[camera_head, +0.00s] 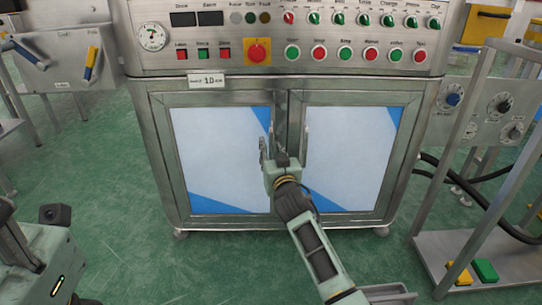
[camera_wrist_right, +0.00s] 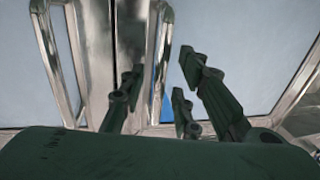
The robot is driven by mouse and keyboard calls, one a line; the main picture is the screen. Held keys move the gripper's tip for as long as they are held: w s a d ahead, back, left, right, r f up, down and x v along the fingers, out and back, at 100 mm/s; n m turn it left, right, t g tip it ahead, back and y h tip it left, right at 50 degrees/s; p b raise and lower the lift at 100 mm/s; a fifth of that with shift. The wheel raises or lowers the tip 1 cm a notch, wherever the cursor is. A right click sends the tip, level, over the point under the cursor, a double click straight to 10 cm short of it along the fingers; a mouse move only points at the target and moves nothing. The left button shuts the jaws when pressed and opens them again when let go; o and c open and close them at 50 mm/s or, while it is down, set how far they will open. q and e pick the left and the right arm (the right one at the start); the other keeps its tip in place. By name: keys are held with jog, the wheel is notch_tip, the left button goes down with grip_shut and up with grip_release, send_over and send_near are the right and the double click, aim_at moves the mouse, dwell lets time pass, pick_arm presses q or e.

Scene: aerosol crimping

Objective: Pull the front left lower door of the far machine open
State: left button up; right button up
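The machine (camera_head: 357,84) ahead has two lower doors with pale panels and metal frames. Its left lower door (camera_head: 222,155) looks closed, flush with the right one. My right gripper (camera_head: 272,148) is at the meeting edges of the doors, at the left door's inner edge. In the right wrist view its dark fingers (camera_wrist_right: 160,78) are spread, with a metal handle bar (camera_wrist_right: 163,45) between them, apparently the left door's. I see no clear grip on the bar. The gripper partly hides this handle in the head view. My left gripper is not in view.
The right lower door (camera_head: 348,155) has its own upright handle (camera_head: 304,130) close by. A panel of buttons (camera_head: 290,35) is above the doors. A metal frame with dials (camera_head: 475,110) stands at right. Green floor (camera_head: 110,170) is clear at left.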

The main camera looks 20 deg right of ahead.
jog(key=shift+w, duration=0.5)
jog(key=shift+c, duration=0.2)
grip_shut()
